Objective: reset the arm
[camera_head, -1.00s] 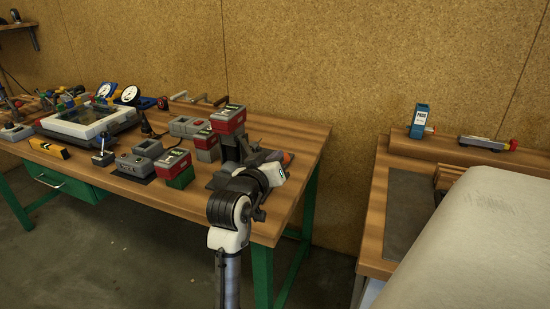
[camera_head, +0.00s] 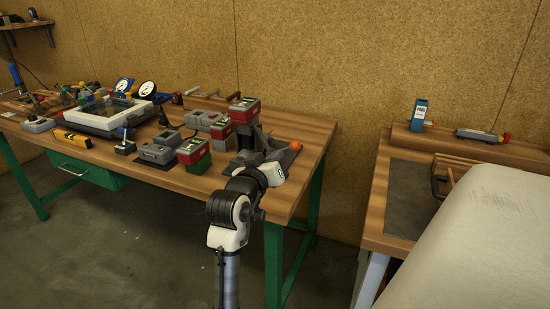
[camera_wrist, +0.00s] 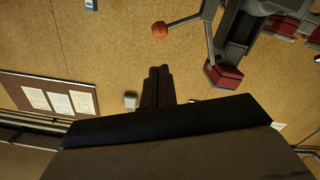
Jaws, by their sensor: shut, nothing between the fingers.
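My arm rises at the bottom centre of the head view, its white and black elbow (camera_head: 228,222) in front of the near right part of the workbench. In the head view my gripper is not clearly distinguishable. In the wrist view my gripper (camera_wrist: 158,72) shows as two dark fingers side by side, shut with nothing between them. The fingers point toward the chipboard wall and touch nothing visible. The tilting glass frame, with a white rim (camera_head: 84,122), lies on the left part of the bench, well away from my arm.
The wooden workbench (camera_head: 215,178) holds several red, green and grey boxes, a yellow level (camera_head: 73,139) and dial gauges. An orange ball (camera_head: 295,145) stands near its right end; it also shows in the wrist view (camera_wrist: 159,30). A second bench (camera_head: 375,215) stands right, across a floor gap.

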